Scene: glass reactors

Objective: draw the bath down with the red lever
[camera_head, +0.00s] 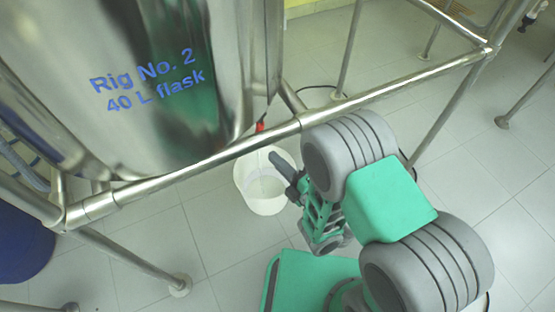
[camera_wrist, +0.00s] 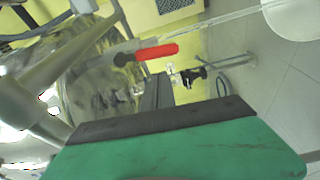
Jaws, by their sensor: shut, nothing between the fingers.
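The red lever (camera_head: 260,127) shows small below the steel bath marked "Rig No. 2, 40 L flask" (camera_head: 150,95), by the frame rail. In the wrist view the red lever (camera_wrist: 155,52) lies nearly level, with a dark end at its left. The bath's shiny wall (camera_wrist: 90,105) is at left there. My gripper (camera_head: 277,160) is shut and empty, over the white bucket on the floor. In the wrist view its dark fingers (camera_wrist: 158,88) point toward the lever, just below it in the picture. I see no clear contact.
A steel frame rail (camera_head: 230,152) runs across between my arm and the bath. The white bucket (camera_head: 263,203) stands on the tiled floor below the lever. A clear tube (camera_wrist: 215,20) runs beside the lever. A blue container (camera_head: 22,245) is at left.

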